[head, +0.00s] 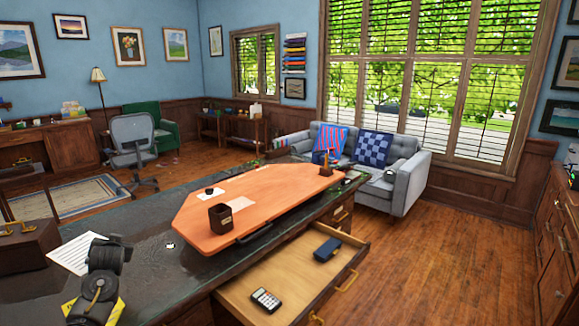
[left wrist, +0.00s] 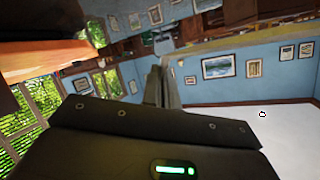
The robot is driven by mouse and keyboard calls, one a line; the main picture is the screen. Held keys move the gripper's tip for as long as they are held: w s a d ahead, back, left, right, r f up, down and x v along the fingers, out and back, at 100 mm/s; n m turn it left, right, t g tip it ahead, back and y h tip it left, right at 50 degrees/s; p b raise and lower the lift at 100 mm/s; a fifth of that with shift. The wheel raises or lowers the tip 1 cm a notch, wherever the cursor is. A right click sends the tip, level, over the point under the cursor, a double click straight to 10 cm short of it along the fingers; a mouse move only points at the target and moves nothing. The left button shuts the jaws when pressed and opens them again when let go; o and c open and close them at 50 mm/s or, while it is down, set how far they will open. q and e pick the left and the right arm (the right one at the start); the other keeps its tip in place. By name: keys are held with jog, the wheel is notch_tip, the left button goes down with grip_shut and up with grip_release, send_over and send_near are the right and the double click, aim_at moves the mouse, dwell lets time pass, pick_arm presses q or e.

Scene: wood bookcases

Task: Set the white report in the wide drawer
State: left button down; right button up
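The white report (head: 72,254), a white sheet with printed lines, lies on the dark desk top at the lower left of the head view. Its right part is hidden behind a black jointed shape; I cannot tell if that is my left arm. The wide drawer (head: 243,299) is pulled out of the desk's front and holds a phone-like calculator (head: 266,299) and a dark blue item (head: 327,249). In the left wrist view my left gripper's grey fingers (left wrist: 163,88) are close together, with no object visible between them. My right gripper is not in view.
A yellow item (head: 72,309) lies at the lower left and a brown box (head: 25,243) at the left edge. The drawer has bare room between its items. Open floor (head: 440,270) lies to the right.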

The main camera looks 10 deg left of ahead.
pick_arm(q)
jog(key=s+d+r+m+t+h, duration=0.1)
jog(key=d+r+m+h, duration=0.1)
jog(key=d, duration=1)
jog(key=s+d+r+m+t+h, duration=0.1)
jog(key=d+r+m+t+h, duration=0.15)
jog(key=d, duration=0.95)
jog(key=s+d+r+m+h, duration=0.1)
jog(key=s+d+r+h, duration=0.1)
jog(key=s+d+r, duration=0.3)
jog(key=s+d+r+m+h, duration=0.2)
jog(key=s+d+r, duration=0.2)
jog(key=s+d, duration=0.4)
jog(key=d, duration=0.3)
jog(key=shift+r, duration=0.35)
jog(key=shift+d+f, duration=0.1)
jog(key=shift+d, duration=0.05)
